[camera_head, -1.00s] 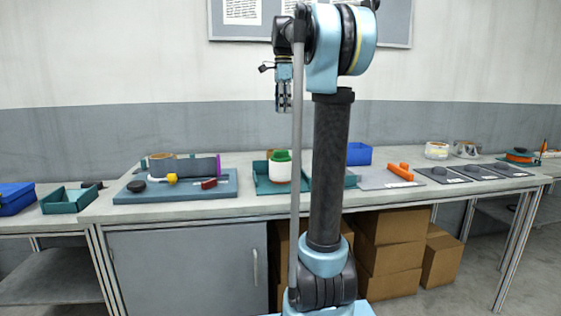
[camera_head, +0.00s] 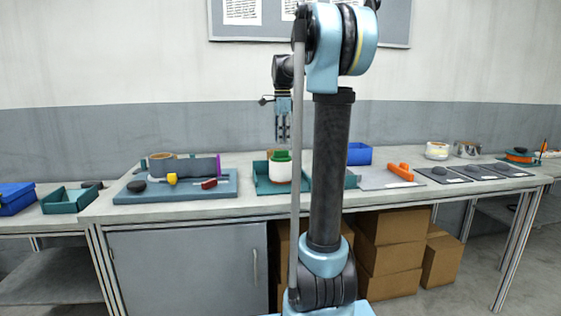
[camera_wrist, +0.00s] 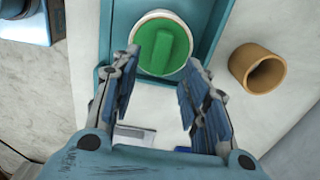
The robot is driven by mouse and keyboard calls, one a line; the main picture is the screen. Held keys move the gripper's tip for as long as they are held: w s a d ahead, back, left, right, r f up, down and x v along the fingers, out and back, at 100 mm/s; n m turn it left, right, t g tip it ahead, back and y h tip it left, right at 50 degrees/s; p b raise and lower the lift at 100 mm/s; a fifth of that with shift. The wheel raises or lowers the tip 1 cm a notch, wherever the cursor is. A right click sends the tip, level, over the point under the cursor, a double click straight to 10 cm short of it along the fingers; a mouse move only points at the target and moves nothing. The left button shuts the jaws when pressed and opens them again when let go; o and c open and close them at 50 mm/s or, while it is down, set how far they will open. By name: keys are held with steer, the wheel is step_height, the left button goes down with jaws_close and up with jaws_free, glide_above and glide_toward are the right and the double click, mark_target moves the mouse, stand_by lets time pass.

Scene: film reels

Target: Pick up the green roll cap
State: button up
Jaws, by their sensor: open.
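The green roll cap (camera_head: 280,155) sits on top of a white roll (camera_head: 281,171) in a teal tray (camera_head: 262,181) on the bench. In the wrist view the cap (camera_wrist: 164,46) shows from above as a green disc with a raised bar, ringed by the white roll (camera_wrist: 146,24). My gripper (camera_head: 282,143) hangs pointing down just above the cap in the head view. In the wrist view my gripper (camera_wrist: 164,56) is open, with its two fingers apart on the left and right of the cap's near part. Nothing is between the fingers in their grip.
A tan cardboard tube (camera_wrist: 258,70) stands right of the tray in the wrist view. A blue bin (camera_head: 359,153) is behind on the right. A blue-grey board (camera_head: 135,197) with several tools lies left. My arm column hides part of the tray.

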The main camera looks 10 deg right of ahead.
mark_target(279, 155)
steer(key=shift+a+f, duration=0.15)
steer(key=shift+f, duration=1.15)
steer(key=shift+a+f, duration=0.1)
steer(key=shift+f, duration=1.2)
steer(key=shift+c, duration=0.3)
jaws_close()
